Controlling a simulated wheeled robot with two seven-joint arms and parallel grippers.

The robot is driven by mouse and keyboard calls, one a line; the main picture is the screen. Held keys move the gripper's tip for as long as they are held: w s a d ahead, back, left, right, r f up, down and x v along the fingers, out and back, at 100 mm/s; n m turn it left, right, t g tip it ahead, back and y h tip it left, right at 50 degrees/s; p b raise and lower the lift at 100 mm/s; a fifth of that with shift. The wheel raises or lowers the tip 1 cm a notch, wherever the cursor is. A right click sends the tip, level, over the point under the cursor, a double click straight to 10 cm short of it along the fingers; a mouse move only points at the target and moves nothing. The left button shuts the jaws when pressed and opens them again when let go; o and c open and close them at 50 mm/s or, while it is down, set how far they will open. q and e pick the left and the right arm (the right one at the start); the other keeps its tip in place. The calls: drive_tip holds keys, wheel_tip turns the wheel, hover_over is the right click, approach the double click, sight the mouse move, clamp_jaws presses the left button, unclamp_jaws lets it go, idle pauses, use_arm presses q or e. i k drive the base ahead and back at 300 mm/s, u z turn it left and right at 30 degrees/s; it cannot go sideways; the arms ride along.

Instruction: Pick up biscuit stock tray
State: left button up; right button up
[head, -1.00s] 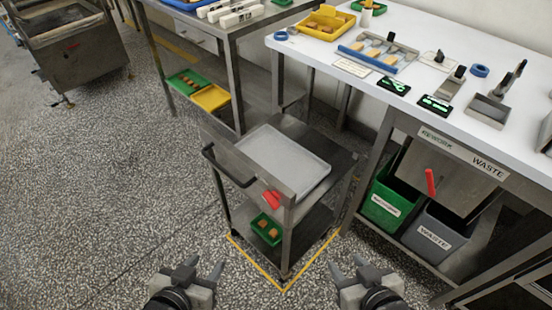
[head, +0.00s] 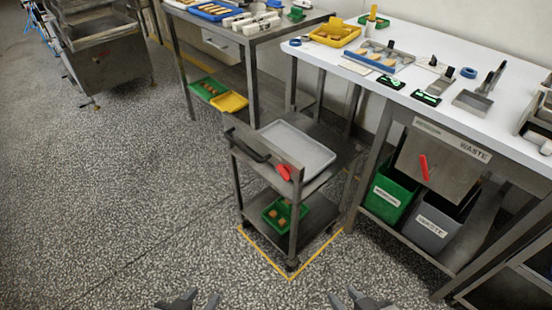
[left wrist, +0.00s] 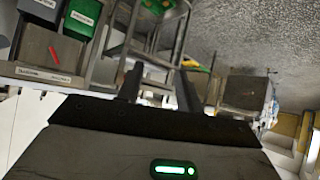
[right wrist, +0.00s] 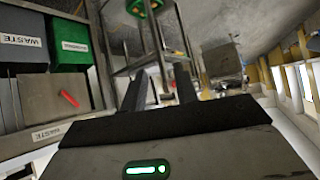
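A green tray with several tan biscuits (head: 270,227) sits on the lower shelf of a steel trolley (head: 318,222). Trolley posts partly cover it. Another green tray with tan pieces (head: 200,90) lies on the lower shelf of the back table. I cannot tell from the pictures which is the biscuit stock tray. My left gripper (head: 201,300) and my right gripper (head: 345,300) are at the bottom edge of the head view, in front of the trolley and apart from it. Both have fingers spread and are empty. Their fingers also show in the left wrist view (left wrist: 155,85) and right wrist view (right wrist: 160,92).
Yellow floor tape (head: 268,265) frames the trolley. A white-topped bench (head: 440,70) with bins below stands right. Floor at left is open.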

sight(315, 157)
drive_tip(key=u, duration=0.2)
drive_tip(key=i, duration=1.05)
drive_tip(key=z, duration=0.3)
